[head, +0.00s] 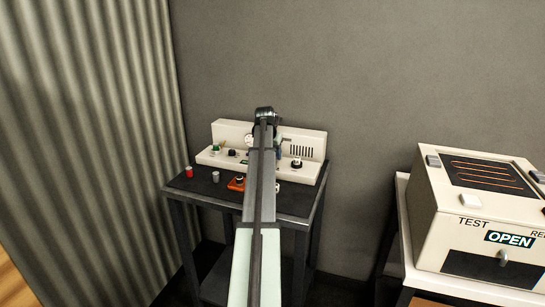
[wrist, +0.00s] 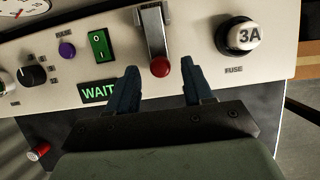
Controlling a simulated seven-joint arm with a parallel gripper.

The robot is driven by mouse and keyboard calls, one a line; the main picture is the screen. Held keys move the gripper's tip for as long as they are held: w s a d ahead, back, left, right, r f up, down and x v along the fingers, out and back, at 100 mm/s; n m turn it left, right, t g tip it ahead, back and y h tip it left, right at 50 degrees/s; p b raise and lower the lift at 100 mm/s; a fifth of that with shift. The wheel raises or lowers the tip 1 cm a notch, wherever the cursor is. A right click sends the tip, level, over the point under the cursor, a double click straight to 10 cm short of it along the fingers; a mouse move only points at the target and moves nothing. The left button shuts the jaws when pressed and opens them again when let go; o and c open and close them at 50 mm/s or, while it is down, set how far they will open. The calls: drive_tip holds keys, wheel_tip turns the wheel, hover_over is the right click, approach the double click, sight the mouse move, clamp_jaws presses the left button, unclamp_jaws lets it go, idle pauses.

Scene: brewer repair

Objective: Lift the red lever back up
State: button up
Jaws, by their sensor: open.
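The red lever (wrist: 160,66) shows in the wrist view as a red ball at the lower end of a grey metal lever arm on the cream panel (wrist: 200,65). The lever arm points down. My gripper (wrist: 162,78) is open, with its two dark blue fingertips to the left and right of and slightly below the red ball. I cannot tell how far the fingers are from the panel. In the head view my arm hides the lever, and the cream machine (head: 305,142) stands on a dark table behind my arm.
Beside the lever are a green switch (wrist: 98,43), a lit WAIT sign (wrist: 97,92), a purple button (wrist: 67,50), a black knob (wrist: 35,75) and a 3A fuse cap (wrist: 240,35). The dark table (head: 293,203) holds small loose parts, including a red cylinder (head: 189,171). A TEST box (head: 470,205) stands right.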

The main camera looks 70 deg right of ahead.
drive_tip(key=shift+x, duration=0.75)
drive_tip(key=shift+c, duration=0.5)
clamp_jaws()
